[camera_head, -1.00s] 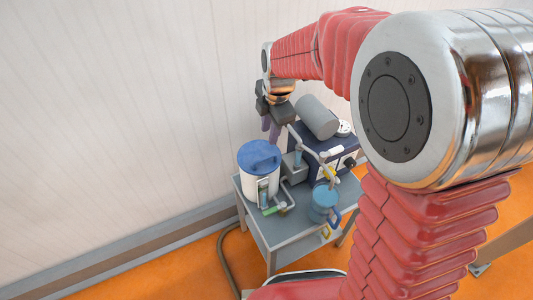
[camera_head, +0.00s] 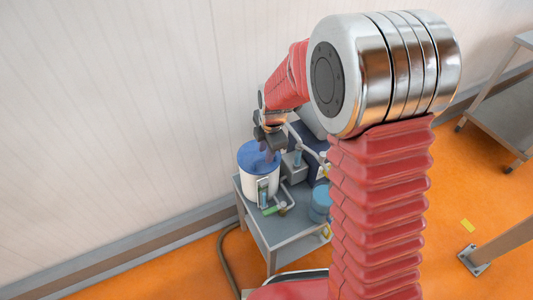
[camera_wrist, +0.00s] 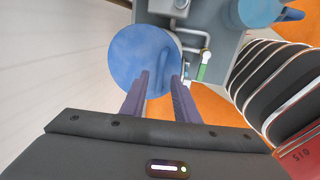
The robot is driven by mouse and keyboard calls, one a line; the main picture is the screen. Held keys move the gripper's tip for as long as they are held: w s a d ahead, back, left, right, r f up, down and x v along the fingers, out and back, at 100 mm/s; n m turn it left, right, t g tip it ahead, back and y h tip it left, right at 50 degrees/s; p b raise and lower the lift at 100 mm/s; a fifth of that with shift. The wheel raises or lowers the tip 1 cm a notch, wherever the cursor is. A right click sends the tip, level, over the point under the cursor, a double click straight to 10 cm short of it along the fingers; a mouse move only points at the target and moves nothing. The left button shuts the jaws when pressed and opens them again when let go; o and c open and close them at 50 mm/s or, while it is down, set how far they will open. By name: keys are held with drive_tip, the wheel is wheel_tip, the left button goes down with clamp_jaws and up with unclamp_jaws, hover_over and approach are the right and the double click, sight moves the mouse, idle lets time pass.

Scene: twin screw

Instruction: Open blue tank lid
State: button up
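The blue tank lid (camera_head: 257,154) sits on the white cylindrical tank (camera_head: 259,183) at the left of the grey cart. In the wrist view the lid (camera_wrist: 140,62) is a blue disc with a raised bar-like handle (camera_wrist: 161,70) near its right side. My gripper (camera_wrist: 160,74) is open, its two purple fingers apart. In the wrist view the fingertips overlap the lid's lower right part, one on each side of the handle. Whether they touch it cannot be told. In the head view my gripper (camera_head: 269,153) is over the lid's right side, partly hiding it.
The grey cart (camera_head: 281,238) also holds pipes, a green-handled valve (camera_head: 273,210) and a second blue vessel (camera_head: 321,203), partly behind my arm. A pale wall stands close on the left. Another grey table (camera_head: 505,130) is at the far right.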

drive_tip(key=shift+w+a+f, duration=0.1)
drive_tip(key=shift+w+f, duration=0.1)
drive_tip(key=shift+f, duration=0.7)
drive_tip(key=shift+c, duration=0.5)
drive_tip(key=c, duration=0.6)
clamp_jaws()
drive_tip(key=shift+r, duration=0.1)
